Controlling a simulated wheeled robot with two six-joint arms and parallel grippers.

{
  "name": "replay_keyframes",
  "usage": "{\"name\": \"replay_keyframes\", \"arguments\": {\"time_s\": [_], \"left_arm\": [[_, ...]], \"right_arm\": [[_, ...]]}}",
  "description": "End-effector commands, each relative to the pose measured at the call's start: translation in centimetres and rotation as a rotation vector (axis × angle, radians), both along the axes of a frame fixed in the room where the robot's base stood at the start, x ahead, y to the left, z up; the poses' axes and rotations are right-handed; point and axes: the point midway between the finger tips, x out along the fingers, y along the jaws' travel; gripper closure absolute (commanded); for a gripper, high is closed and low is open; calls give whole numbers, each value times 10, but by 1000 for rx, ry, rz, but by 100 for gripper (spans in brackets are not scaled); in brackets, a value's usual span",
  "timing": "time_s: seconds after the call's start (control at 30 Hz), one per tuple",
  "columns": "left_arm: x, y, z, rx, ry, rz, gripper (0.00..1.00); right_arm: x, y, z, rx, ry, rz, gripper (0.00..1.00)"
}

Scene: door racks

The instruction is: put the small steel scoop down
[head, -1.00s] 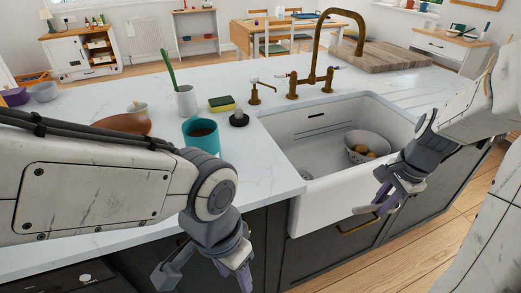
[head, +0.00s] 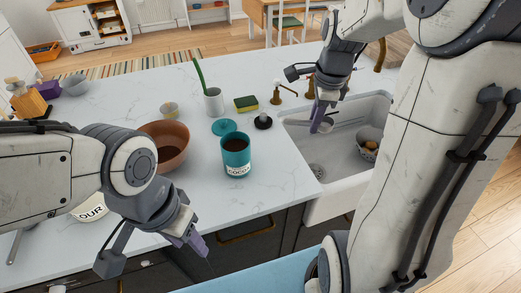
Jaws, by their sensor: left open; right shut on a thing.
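The small steel scoop (head: 326,125) hangs just below my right gripper (head: 305,84), over the left part of the sink. My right gripper is shut on it; the fingers hide part of its handle. My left gripper (head: 152,251) is open and empty at the counter's front edge, low and left of the teal cocoa canister (head: 237,160). The canister stands upright and open with brown powder inside, and its teal lid (head: 223,127) lies behind it.
A terracotta bowl (head: 172,133) stands left of the canister. A vase (head: 213,103), sponge (head: 246,103) and black stopper (head: 263,122) stand behind. The white sink (head: 333,153) holds a colander (head: 367,147). Counter (head: 275,184) between canister and sink is clear.

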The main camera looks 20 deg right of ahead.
Motion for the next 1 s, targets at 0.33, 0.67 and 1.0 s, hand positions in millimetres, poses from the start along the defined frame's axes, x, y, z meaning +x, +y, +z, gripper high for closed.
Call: {"name": "replay_keyframes", "arguments": {"time_s": [0.33,0.67,1.0], "left_arm": [[0,0,24,0,0,1,50],[0,0,36,0,0,2,50],[0,0,50,0,0,0,50]], "right_arm": [[58,41,-40,0,7,8,100],[93,64,-68,1,2,1,100],[94,65,-107,1,3,1,100]]}}
